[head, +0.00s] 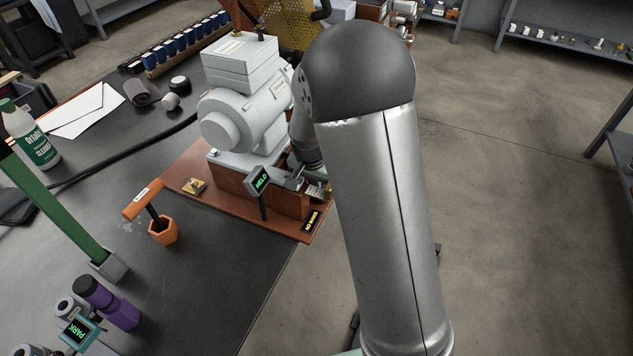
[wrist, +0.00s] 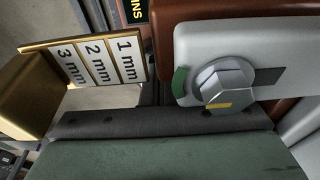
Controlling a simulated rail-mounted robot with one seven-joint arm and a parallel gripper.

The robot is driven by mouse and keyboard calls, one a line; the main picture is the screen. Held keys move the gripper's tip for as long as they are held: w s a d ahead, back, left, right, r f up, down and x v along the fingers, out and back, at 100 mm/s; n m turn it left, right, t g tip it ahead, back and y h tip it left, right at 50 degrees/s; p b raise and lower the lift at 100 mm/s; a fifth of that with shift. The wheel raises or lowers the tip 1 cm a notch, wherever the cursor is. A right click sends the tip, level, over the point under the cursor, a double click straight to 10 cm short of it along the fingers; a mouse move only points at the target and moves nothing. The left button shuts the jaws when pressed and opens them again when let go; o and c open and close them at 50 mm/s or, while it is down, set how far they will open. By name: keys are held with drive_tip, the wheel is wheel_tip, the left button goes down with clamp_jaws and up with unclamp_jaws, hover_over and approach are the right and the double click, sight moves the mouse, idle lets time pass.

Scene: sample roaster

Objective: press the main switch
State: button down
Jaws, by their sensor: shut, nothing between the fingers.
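A grey machine (head: 240,112) stands on a brown wooden base (head: 190,165) at the table's right edge. I cannot make out for certain which part is the main switch. In the wrist view, a light grey housing carries a hexagonal knob (wrist: 222,88) with a yellow mark, beside a green arc. A dark green surface with a grey edge fills the lower wrist view.
A brass block marked 1 mm, 2 mm, 3 mm (wrist: 95,62) is left of the knob. A small display (head: 260,181) stands on the base's front. An orange holder (head: 163,231) and a purple bottle (head: 108,302) are on the table. Floor is open to the right.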

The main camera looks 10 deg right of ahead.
drive_tip(key=shift+s+a+f, duration=0.1)
drive_tip(key=shift+s+f, duration=0.15)
drive_tip(key=shift+w+d+r, duration=0.4)
drive_tip(key=shift+w+r, duration=0.1)
drive_tip(key=shift+w, duration=0.2)
drive_tip(key=shift+r, duration=0.1)
drive_tip(key=shift+w+d+r+p, duration=0.15)
drive_tip(key=shift+r+p, duration=0.2)
drive_tip(key=shift+p, duration=0.25)
drive_tip(key=s+p+v, duration=0.1)
drive_tip(key=p+v, duration=0.3)
drive_tip(key=v, duration=0.3)
drive_tip(key=shift+a, duration=0.45)
drive_tip(key=shift+p, duration=0.3)
